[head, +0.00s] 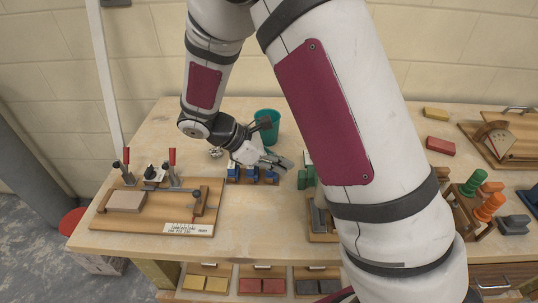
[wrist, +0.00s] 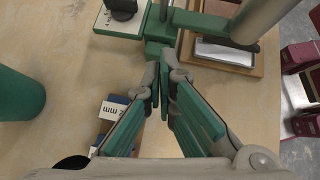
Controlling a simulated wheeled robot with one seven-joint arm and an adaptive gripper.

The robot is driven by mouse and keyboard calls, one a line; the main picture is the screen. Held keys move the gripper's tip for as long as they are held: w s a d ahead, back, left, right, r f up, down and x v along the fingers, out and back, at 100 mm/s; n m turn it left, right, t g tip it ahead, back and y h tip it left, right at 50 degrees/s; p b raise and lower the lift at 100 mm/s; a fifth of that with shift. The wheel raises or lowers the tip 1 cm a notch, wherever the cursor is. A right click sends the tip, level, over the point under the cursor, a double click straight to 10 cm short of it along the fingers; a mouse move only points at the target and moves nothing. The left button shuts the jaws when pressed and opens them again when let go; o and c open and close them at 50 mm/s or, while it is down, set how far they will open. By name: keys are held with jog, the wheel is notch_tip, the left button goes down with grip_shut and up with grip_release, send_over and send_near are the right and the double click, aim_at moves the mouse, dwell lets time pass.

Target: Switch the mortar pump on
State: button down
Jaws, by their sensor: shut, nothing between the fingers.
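No part is clearly marked as the mortar pump, and I cannot tell which thing it is. A green stand with a grey column (wrist: 262,18) is at the top of the wrist view; my arm mostly hides this area in the head view, where a green part (head: 303,179) shows. Beside it is a white plate in a green frame with a black knob-like part (wrist: 122,8); its function is unclear. My gripper (head: 285,163) is shut and empty above the bench, just left of the green part. Its fingertips (wrist: 165,68) point at the green stand's edge.
A teal cup (head: 266,121) stands behind my gripper. Blue blocks (wrist: 115,106) sit in a wooden rack below it. A wooden clamp board (head: 150,218) with red-handled levers is at the left. Orange and green handled tools (head: 488,206) stand right of my arm.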

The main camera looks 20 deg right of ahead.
aim_at(302, 175)
jog(key=d, duration=0.1)
jog(key=d+f, duration=0.1)
jog(key=s+d, duration=0.1)
jog(key=d, duration=0.1)
jog(key=shift+f+p, duration=0.25)
jog(key=shift+p, duration=0.05)
jog(key=shift+s+d, duration=0.1)
jog(key=shift+d, duration=0.7)
jog(key=s+d, duration=0.3)
jog(key=d, duration=0.4)
jog(key=s+d+p, duration=0.1)
jog(key=s+d, duration=0.2)
jog(key=d, duration=0.4)
jog(key=s+d+p, duration=0.1)
jog(key=s+d, duration=0.2)
jog(key=d, duration=0.5)
jog(key=shift+s+d, duration=0.1)
jog(key=shift+s, duration=0.05)
